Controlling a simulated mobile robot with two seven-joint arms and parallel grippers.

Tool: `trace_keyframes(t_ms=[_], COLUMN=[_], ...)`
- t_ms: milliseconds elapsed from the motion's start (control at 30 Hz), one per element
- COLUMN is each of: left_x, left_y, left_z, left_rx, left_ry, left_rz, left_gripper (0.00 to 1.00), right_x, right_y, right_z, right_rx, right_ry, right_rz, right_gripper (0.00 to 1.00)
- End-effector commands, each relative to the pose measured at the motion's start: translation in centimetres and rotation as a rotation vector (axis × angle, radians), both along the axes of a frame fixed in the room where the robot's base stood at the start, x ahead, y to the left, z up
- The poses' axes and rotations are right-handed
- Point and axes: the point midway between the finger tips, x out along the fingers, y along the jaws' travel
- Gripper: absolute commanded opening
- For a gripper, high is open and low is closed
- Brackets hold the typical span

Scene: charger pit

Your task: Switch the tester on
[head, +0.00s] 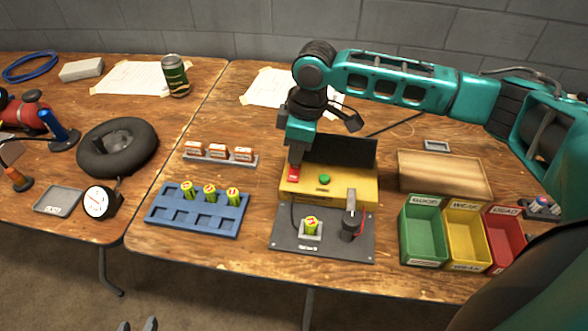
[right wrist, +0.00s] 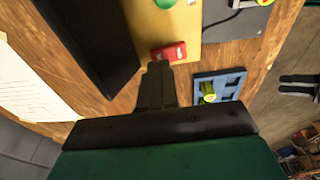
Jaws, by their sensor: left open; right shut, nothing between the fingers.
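The tester is a yellow box (head: 340,190) with a dark upright panel (head: 345,151), a green button (head: 324,180) and a red switch (head: 293,174) at its left end. The panel shows no lit reading. My right gripper (head: 295,160) is shut and empty, its tips pointing down at the red switch. In the right wrist view the shut fingertips (right wrist: 157,68) are right beside the red switch (right wrist: 170,52); I cannot tell whether they touch. My left gripper (head: 137,325) is open and empty below the table's front edge.
A grey plate (head: 283,240) before the tester holds a green battery (head: 311,224) and a black probe (head: 351,225). A blue rack (head: 170,218) with several batteries stands left.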

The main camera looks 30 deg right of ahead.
Motion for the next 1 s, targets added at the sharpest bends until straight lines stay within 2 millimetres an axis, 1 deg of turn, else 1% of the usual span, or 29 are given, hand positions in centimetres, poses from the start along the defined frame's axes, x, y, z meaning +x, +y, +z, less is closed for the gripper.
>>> trace_keyframes(t_ms=[533, 1000], left_x=[-0.01, -0.02], left_y=[-0.02, -0.04], left_z=[-0.02, -0.16], left_rx=[-0.001, 0.000], left_ry=[0.000, 0.001], left_rz=[-0.001, -0.001], left_gripper=[0.43, 0.43], right_x=[0.00, 0.01], right_y=[0.00, 0.00], right_z=[-0.05, -0.71], right_rx=[0.000, 0.000], right_ry=[0.000, 0.000], right_rz=[0.000, 0.000], right_gripper=[0.00, 0.00])
